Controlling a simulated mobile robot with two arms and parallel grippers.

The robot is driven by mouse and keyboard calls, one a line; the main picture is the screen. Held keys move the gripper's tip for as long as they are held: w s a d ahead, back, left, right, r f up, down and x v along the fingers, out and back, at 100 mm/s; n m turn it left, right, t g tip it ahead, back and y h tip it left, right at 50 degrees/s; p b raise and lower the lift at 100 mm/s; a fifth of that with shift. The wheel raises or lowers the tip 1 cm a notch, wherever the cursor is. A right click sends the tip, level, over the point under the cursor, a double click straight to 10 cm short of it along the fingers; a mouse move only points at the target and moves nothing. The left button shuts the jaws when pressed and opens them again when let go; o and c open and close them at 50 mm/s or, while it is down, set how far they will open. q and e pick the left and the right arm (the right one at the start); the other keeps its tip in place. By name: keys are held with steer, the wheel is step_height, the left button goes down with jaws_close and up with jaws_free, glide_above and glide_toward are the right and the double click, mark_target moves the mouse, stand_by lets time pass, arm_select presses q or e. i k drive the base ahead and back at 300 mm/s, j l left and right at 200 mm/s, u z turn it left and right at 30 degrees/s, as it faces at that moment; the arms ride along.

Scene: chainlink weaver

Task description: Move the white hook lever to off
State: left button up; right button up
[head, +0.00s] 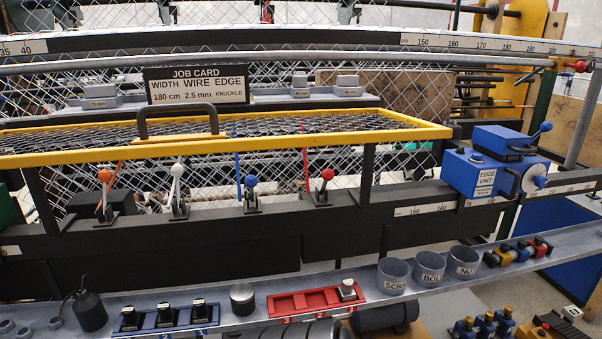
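The white hook lever (177,187) stands on the dark front beam of the machine, left of the picture's middle. It has a pale round knob and a white shaft on a small bracket, and it looks roughly upright. I cannot read any on or off mark beside it. An orange-knobbed lever (105,190) stands to its left. A blue-knobbed lever (251,193) and a red-knobbed lever (325,185) stand to its right. Neither of my grippers is in view.
A blue edge unit (485,172) sits at the right. A grey shelf (350,270) in front carries cups, trays and an oil can (90,311). The space before the levers looks clear.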

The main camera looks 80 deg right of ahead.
mark_target(177, 169)
steer(key=z, duration=2.2)
